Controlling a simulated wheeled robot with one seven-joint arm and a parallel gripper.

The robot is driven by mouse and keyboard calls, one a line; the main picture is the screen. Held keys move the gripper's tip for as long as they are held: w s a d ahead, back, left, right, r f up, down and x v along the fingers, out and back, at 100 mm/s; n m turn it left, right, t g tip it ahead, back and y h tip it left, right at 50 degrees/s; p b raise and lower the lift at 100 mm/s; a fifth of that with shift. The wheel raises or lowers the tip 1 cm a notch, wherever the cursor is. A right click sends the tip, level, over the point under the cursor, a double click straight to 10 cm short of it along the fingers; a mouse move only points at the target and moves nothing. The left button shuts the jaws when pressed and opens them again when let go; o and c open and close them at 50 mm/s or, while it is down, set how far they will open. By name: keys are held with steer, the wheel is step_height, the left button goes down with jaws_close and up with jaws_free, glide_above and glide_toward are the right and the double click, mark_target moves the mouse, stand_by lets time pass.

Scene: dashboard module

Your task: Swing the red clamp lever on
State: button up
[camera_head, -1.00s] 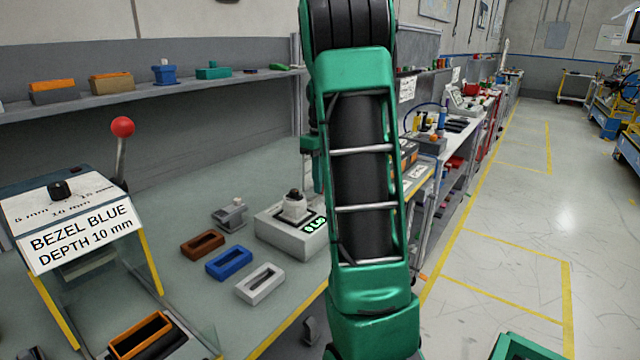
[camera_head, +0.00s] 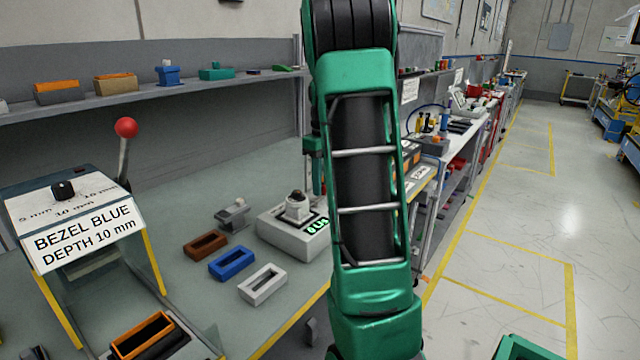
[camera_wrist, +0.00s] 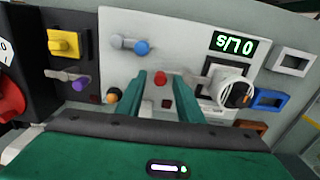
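A lever with a red ball knob (camera_head: 125,128) stands upright, tilted slightly, at the back right of the dashboard module (camera_head: 85,232) in the head view. The module's sign reads BEZEL BLUE DEPTH 10 mm. In the wrist view, my gripper (camera_wrist: 161,76) has its two green fingers apart with nothing held between them. A small red button (camera_wrist: 160,78) on a light panel shows between the fingertips; whether they touch the panel is unclear. A larger red round part (camera_wrist: 10,100) is cut off at the left edge. In the head view my arm hides my gripper.
In the head view an orange-rimmed bezel (camera_head: 142,335) lies in the module. Brown, blue (camera_head: 229,263) and white bezels lie on the bench beside a grey box (camera_head: 290,238) with a display.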

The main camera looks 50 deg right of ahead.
step_height(320, 180, up, 11)
steer(key=shift+f, duration=0.15)
stand_by(0.4)
stand_by(0.4)
